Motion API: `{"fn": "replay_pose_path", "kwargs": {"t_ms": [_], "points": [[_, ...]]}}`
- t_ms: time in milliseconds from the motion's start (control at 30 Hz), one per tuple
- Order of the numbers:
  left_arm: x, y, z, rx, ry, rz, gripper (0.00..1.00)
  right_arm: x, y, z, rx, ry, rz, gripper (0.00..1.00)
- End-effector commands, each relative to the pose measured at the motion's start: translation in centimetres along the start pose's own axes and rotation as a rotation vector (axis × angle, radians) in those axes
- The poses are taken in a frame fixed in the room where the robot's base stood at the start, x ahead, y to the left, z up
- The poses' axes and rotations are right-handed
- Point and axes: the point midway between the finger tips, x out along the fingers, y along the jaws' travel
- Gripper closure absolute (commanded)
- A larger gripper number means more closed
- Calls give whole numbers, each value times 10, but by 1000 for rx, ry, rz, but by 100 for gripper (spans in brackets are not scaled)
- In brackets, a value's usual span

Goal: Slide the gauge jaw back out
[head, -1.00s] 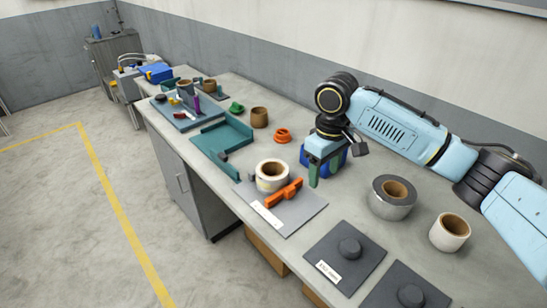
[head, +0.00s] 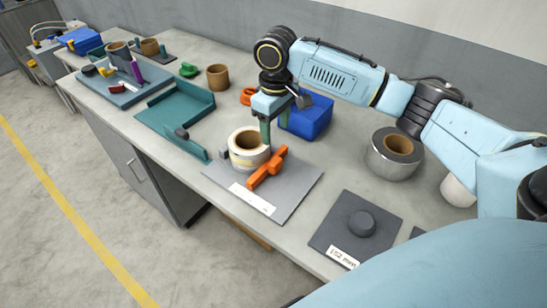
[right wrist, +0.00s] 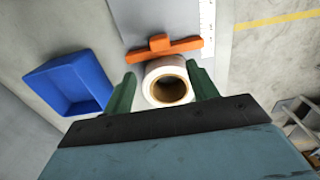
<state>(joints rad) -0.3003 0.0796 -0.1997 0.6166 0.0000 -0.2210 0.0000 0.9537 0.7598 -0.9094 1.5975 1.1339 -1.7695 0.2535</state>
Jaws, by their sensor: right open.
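The orange gauge jaw (head: 268,168) lies on a grey plate (head: 293,190) with a white label strip. In the right wrist view the orange jaw (right wrist: 163,50) is T-shaped, its long bar close against or touching a white reel (right wrist: 153,72) with a brown core. The reel (head: 246,158) stands on the plate's far left part. My right gripper (head: 266,132) is above and just behind the reel, pointing down. In the right wrist view its green fingers (right wrist: 163,90) are apart, one on each side of the reel. Whether they touch it cannot be told. My left gripper is not in view.
A blue bin (head: 308,120) stands right behind my right gripper. A teal tray (head: 178,112) lies left of the plate. A silver reel (head: 393,160) and a dark pad marked 152 mm (head: 330,238) are to the right. A brown core (head: 217,77) stands farther back.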

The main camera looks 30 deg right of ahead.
Motion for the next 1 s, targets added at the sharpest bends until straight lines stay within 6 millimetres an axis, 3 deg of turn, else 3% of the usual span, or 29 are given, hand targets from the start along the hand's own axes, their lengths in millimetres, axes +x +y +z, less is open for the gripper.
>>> {"fn": "replay_pose_path", "kwargs": {"t_ms": [300, 500, 700, 967, 1000], "points": [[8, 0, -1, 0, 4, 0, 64, 69, 0, 1, 1, -4, -1, 42], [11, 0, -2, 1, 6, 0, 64, 99, 0, 1, 0, -2, 0, 42], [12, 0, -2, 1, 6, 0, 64, 111, 0, 0, -1, 0, 1, 42], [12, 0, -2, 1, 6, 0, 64, 112, 0, 0, -1, 0, 0, 42], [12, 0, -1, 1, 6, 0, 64, 112, 0, 0, -1, 0, 0, 46]]}}
